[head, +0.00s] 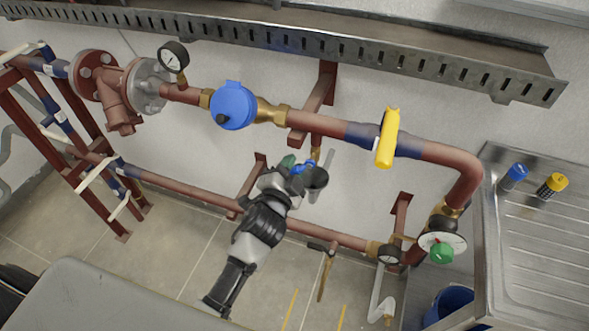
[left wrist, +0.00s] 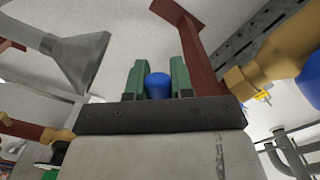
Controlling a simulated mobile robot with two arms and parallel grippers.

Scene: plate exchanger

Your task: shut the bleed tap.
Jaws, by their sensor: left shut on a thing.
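The bleed tap shows as a small brass stem (head: 316,152) under the upper pipe, with a blue handle (head: 304,167) at its lower end. My left gripper (head: 296,165) is at this handle, in front of the wall. In the left wrist view the green fingers (left wrist: 157,80) stand on both sides of the blue handle (left wrist: 157,87), shut on it. The handle's far side and most of the tap body are hidden, so I cannot tell its exact turn. My right gripper is in neither view.
A grey funnel (head: 317,178) hangs close beside the left gripper; it also shows large in the left wrist view (left wrist: 75,55). A blue round meter (head: 233,106) and a yellow lever (head: 387,138) sit on the upper pipe. A steel sink (head: 545,240) stands at right.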

